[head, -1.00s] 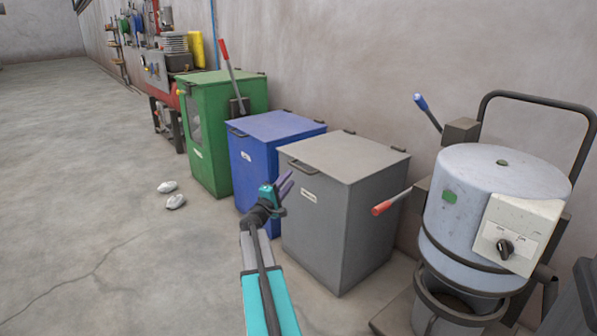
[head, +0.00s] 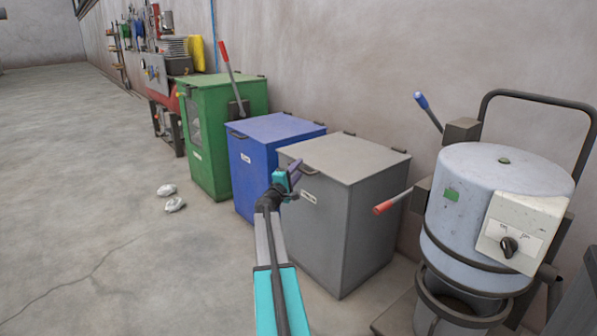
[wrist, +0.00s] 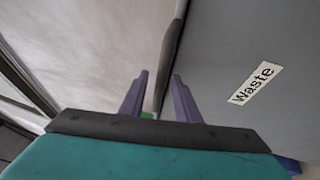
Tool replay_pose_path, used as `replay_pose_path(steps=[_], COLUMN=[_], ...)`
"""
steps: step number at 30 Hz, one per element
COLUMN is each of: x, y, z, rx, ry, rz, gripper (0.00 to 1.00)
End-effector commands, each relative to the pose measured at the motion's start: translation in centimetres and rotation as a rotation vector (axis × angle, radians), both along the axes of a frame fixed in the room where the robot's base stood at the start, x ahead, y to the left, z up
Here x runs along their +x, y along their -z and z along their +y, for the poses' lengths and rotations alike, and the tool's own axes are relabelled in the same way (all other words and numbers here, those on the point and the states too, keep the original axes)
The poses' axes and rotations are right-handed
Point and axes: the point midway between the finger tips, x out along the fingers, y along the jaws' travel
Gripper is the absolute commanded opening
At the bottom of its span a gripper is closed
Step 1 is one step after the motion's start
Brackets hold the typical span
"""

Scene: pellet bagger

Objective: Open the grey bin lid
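The grey bin (head: 345,225) stands against the wall with its flat lid (head: 352,156) shut. A dark handle (wrist: 172,50) sits at the lid's front edge; in the head view it is partly hidden by my gripper (head: 296,171). In the wrist view my gripper (wrist: 160,75) is open, its two purple fingers spread on either side of the handle's near end, with gaps visible. I cannot tell whether either finger touches it. A "Waste" label (wrist: 254,83) shows on the bin's front.
The blue bin (head: 258,180) and green cabinet (head: 200,140) stand to the left. A pale drum machine (head: 490,200) with a red-tipped lever (head: 382,208) is close on the right. Two white lumps (head: 172,205) lie on the otherwise open floor at left.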

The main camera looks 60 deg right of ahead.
Motion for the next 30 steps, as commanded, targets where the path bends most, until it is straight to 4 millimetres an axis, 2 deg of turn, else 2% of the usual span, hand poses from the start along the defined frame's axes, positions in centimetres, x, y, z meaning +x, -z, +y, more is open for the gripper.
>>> replay_pose_path(steps=[7, 12, 23, 30], x=[-0.02, -0.02, 0.02, 0.41], y=[-0.01, 0.0, -0.12, -0.94], z=[-0.02, -0.01, 0.03, 0.31], rx=[0.0, 0.0, 0.001, 0.012], ry=[0.0, 0.0, 0.0, -0.005], rz=[0.0, 0.0, -0.001, -0.004], gripper=[0.29, 0.01, 0.0, 0.0])
